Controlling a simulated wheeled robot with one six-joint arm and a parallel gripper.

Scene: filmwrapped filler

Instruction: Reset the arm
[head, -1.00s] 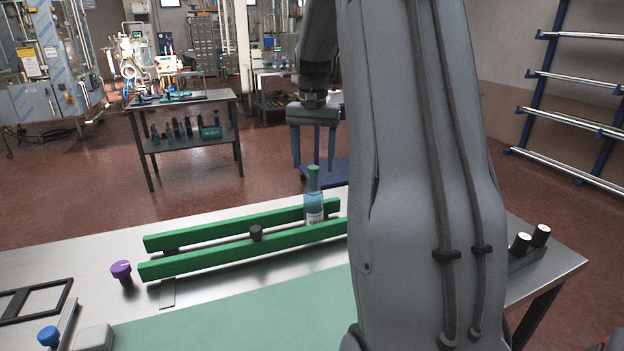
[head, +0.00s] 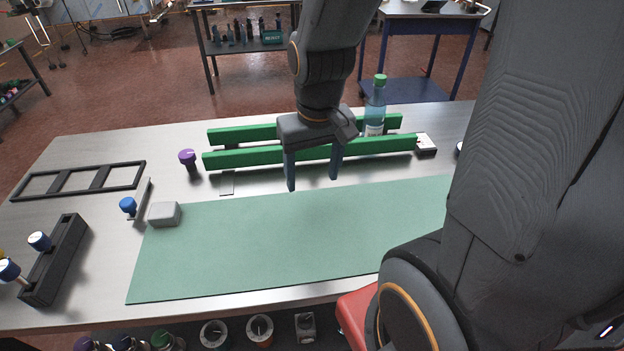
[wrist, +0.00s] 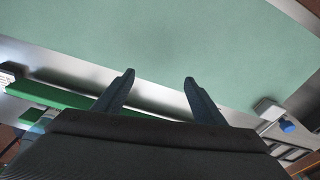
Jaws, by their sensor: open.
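My gripper (head: 313,180) is open and empty in the head view. Its two fingers point down above the table, in front of the green rails and near the back edge of the green mat (head: 260,240). In the wrist view my gripper (wrist: 158,85) has its fingers spread with nothing between them, and the mat (wrist: 160,40) shows beyond the tips. My arm comes in from the right and hides the right part of the table.
Green rails (head: 240,158) lie behind my gripper, with a green-capped bottle (head: 375,108) between them. A purple knob (head: 188,158), a grey block (head: 164,214), a black frame (head: 75,180) and a black holder (head: 55,262) are to the left. The mat is clear.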

